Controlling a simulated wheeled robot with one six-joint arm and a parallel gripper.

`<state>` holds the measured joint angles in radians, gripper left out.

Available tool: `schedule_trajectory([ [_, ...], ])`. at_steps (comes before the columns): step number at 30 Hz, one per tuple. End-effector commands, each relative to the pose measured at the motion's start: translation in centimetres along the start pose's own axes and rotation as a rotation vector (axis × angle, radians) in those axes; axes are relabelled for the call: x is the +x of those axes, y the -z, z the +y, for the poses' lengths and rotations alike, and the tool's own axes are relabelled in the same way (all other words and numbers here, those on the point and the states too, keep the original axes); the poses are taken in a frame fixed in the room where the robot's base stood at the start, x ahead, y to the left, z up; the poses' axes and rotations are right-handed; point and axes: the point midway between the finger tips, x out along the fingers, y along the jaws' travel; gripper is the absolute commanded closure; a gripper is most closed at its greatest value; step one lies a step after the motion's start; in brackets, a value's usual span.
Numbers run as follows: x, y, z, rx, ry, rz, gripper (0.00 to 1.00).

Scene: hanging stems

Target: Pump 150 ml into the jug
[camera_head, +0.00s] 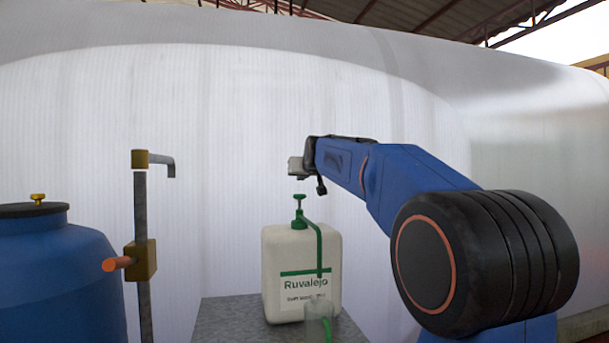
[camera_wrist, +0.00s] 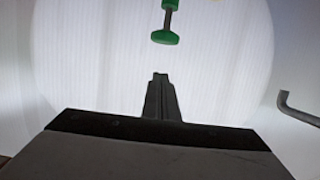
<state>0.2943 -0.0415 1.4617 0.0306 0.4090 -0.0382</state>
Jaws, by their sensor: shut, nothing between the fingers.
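A white canister (camera_head: 278,248) labelled "Ruvalejo" stands on a grey surface. A green pump with a round knob (camera_head: 299,197) rises from its top, and a green tube (camera_head: 319,250) bends down its front. A clear jug (camera_head: 318,318) stands in front of the canister, under the tube; its fill level is hard to make out. My gripper (camera_head: 299,178) is above the pump knob, apart from it. In the wrist view the shut fingers (camera_wrist: 160,76) point at the knob (camera_wrist: 165,38), with a gap between and nothing held.
A blue barrel (camera_head: 55,275) with a dark lid stands at the left. Beside it a post (camera_head: 141,210) carries a metal spout (camera_head: 165,162) and an orange handle (camera_head: 117,264). The spout also shows in the wrist view (camera_wrist: 298,110). Grey surface (camera_head: 230,318) left of the canister is bare.

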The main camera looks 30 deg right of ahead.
Motion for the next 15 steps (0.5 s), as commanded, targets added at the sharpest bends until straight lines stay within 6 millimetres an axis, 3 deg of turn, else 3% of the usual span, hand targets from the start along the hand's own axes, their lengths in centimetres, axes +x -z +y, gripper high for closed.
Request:
schedule_trajectory([
  [4,1.9,0.0,0.0,0.0,0.0,0.0,1.0],
  [15,2.5,-3.6,0.0,0.0,0.0,-0.001,1.0],
])
